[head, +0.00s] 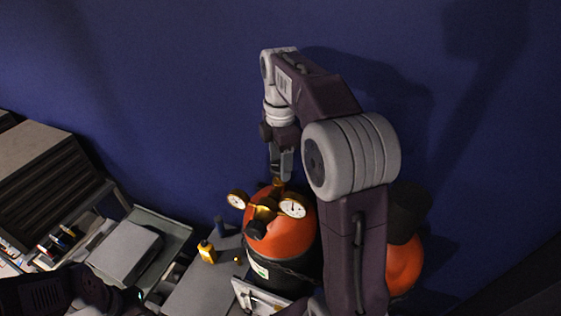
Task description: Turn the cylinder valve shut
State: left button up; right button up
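An orange and black gas cylinder (290,243) stands upright in the middle of the head view, with a brass regulator (264,212) and two round gauges on its top. The left gauge (237,200) and the right gauge (292,208) face me. The brass valve (278,185) is at the top of the cylinder, behind the gauges. My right gripper (281,176) points down from above, with its fingertips at the valve. The finger gap is too small to make out, so I cannot tell whether it grips the valve. My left gripper is not visible; only dark arm parts show at the lower left.
A second orange cylinder (403,265) with a dark top stands at the right, partly behind my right arm. A dark cabinet (55,185) stands further left. A blue wall is behind.

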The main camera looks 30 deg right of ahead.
jog(key=shift+w, duration=0.15)
jog(key=c, duration=0.5)
jog(key=shift+w+f, duration=0.15)
jog(key=shift+c, duration=0.7)
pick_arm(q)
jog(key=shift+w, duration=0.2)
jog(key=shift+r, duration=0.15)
pick_arm(e)
jog(key=shift+m, duration=0.4)
jog(key=m+p, duration=0.1)
jog(key=m, duration=0.2)
jog(key=shift+p, duration=0.3)
jog(key=m+p, duration=0.1)
jog(key=m, duration=0.4)
jog(key=shift+m, duration=0.3)
jog(key=m, duration=0.6)
jog(key=shift+d, duration=0.1)
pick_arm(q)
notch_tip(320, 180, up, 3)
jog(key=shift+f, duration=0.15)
pick_arm(e)
jog(key=m, duration=0.5)
jog(key=shift+m, duration=0.4)
